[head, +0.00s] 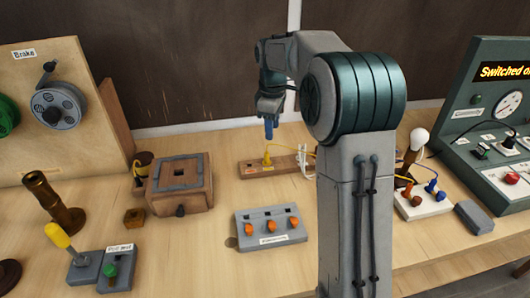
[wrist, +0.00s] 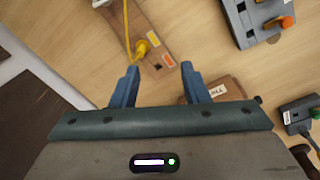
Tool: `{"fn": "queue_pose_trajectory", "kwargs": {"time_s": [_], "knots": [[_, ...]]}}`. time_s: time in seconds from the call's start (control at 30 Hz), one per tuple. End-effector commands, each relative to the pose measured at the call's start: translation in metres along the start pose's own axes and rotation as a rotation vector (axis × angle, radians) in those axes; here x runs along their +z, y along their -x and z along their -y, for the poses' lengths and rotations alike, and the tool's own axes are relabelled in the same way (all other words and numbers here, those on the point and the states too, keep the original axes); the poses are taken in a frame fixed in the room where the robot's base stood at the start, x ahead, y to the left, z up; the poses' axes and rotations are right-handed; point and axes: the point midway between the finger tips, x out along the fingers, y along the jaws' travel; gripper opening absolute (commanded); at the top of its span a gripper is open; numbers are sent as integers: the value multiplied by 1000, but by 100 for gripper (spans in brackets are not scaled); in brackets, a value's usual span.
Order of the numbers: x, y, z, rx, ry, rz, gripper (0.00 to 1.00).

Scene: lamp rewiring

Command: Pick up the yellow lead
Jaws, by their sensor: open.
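The yellow lead (head: 267,158) has its plug standing on a low wooden block (head: 249,171) near the back of the bench. Its cable runs right toward a white fitting, and my arm hides part of it. My gripper (head: 269,128) points down above the plug, apart from it. In the wrist view my gripper (wrist: 161,86) is open, with two blue fingers and nothing between them. The plug of the yellow lead (wrist: 142,48) lies ahead of the fingertips there, nearer the left finger.
A grey box with orange switches (head: 270,229) stands in front of the block. A wooden box (head: 180,184) stands to its left. A lamp board (head: 421,204) and a dark green panel (head: 492,150) stand at the right. Bare bench lies between the block and the switch box.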

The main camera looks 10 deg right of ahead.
Motion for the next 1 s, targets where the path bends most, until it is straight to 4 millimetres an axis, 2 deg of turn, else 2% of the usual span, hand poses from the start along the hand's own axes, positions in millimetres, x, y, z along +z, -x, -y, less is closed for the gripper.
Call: {"fn": "queue_pose_trajectory", "kwargs": {"time_s": [0.03,0.1,0.3,0.47,0.8,1.0], "knots": [[-6,-4,-14,-14,48,3,41],[-13,-9,-28,-26,114,3,41],[-23,-22,-50,-48,229,1,41],[-25,-38,-53,-54,251,1,41],[-25,-99,-50,-53,250,2,41],[-25,-112,-48,-52,250,1,41]]}}
